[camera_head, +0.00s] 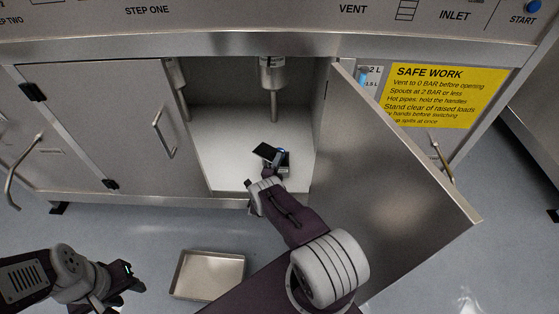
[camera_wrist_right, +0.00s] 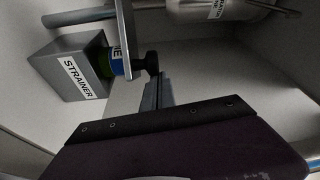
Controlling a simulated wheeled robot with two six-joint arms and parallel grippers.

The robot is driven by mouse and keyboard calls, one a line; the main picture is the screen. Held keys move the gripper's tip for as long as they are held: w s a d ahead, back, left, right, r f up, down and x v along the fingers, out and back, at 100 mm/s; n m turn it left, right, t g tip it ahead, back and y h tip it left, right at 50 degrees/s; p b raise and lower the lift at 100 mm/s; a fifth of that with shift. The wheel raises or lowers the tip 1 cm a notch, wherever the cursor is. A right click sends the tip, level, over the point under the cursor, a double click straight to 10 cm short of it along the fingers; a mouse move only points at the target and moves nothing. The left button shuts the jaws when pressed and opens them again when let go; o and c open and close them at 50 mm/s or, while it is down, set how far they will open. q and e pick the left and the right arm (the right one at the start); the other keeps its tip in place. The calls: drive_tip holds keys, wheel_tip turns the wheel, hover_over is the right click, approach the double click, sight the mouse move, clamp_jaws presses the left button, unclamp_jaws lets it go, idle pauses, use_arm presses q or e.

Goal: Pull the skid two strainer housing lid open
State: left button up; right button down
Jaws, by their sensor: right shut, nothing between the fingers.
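A grey box labelled STRAINER (camera_wrist_right: 68,66) shows in the right wrist view at the upper left. A green and blue banded fitting (camera_wrist_right: 112,62) sticks out from its right side, with a black knob (camera_wrist_right: 151,62) at the end. I cannot tell where its lid edge lies. My right gripper (camera_head: 270,153) reaches into the open cabinet. In the wrist view its fingers (camera_wrist_right: 158,91) are shut and empty, just below the black knob; contact is unclear. In the head view my arm and gripper hide the strainer. My left gripper (camera_head: 127,275) is low at the left, away from the cabinet.
The open cabinet door (camera_head: 395,190) stands to the right of my right arm. A closed door (camera_head: 105,120) with a handle is at the left. A vertical pipe (camera_head: 274,100) hangs inside the cabinet. A shallow tray (camera_head: 208,274) lies on the floor.

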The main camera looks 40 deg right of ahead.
drive_tip(key=w+a+m+g+h+b, duration=0.3)
drive_tip(key=a+b, duration=0.7)
drive_tip(key=b, duration=0.9)
drive_tip(key=shift+w+a+m+g+b, duration=0.35)
drive_tip(key=shift+w+g, duration=0.85)
drive_tip(key=shift+w, duration=0.5)
